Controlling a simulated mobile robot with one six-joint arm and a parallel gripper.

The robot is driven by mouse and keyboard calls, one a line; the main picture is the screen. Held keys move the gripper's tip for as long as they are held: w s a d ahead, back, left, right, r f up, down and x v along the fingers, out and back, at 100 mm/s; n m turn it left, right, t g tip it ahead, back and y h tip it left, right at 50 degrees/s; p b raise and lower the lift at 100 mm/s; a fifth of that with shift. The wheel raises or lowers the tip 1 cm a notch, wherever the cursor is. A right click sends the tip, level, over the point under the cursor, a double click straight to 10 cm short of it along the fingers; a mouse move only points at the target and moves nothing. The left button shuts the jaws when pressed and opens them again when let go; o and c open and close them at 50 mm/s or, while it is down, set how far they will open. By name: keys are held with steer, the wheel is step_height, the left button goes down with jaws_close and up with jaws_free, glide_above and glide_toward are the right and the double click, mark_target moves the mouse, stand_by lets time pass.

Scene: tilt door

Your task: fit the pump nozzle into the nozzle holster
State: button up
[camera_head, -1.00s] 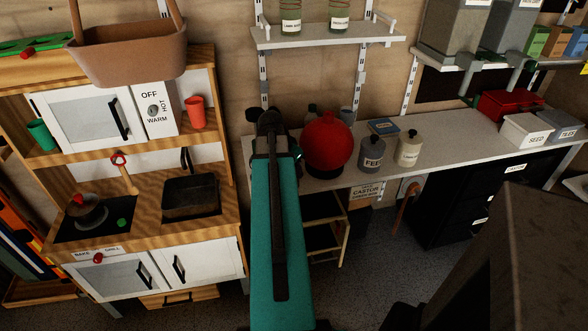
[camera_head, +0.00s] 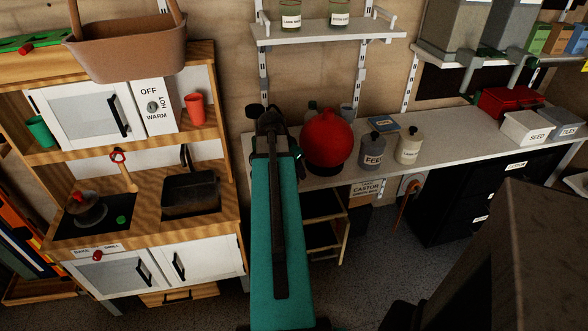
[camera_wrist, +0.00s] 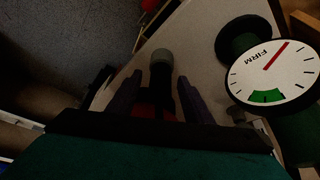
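My gripper (camera_wrist: 160,76) has its two dark fingers on either side of a dark rod-like part with a grey rounded end (camera_wrist: 162,58), which looks like the pump nozzle. The part points away from the wrist, past the fingertips. Dark red shows low between the fingers (camera_wrist: 155,112). Gaps show beside the part near the fingertips, and shadow hides any contact lower down. A white round gauge marked FIRM (camera_wrist: 265,78) is to the right in the wrist view. In the head view my gripper (camera_head: 266,118) is over the bench's left end, mostly hidden by my arm. I cannot make out the holster.
A red ball (camera_head: 327,140) stands on the white bench (camera_head: 450,132) just right of my gripper. Feed bottle (camera_head: 371,152) and cream bottle (camera_head: 408,147) stand further right. A shelf (camera_head: 325,32) is above. The toy kitchen (camera_head: 205,225) is to the left.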

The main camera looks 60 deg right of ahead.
steer(key=shift+r, duration=0.1)
steer(key=v, duration=1.3)
steer(key=shift+r+b, duration=0.3)
steer(key=shift+b, duration=0.05)
steer(key=shift+a, duration=0.1)
stand_by(0.9)
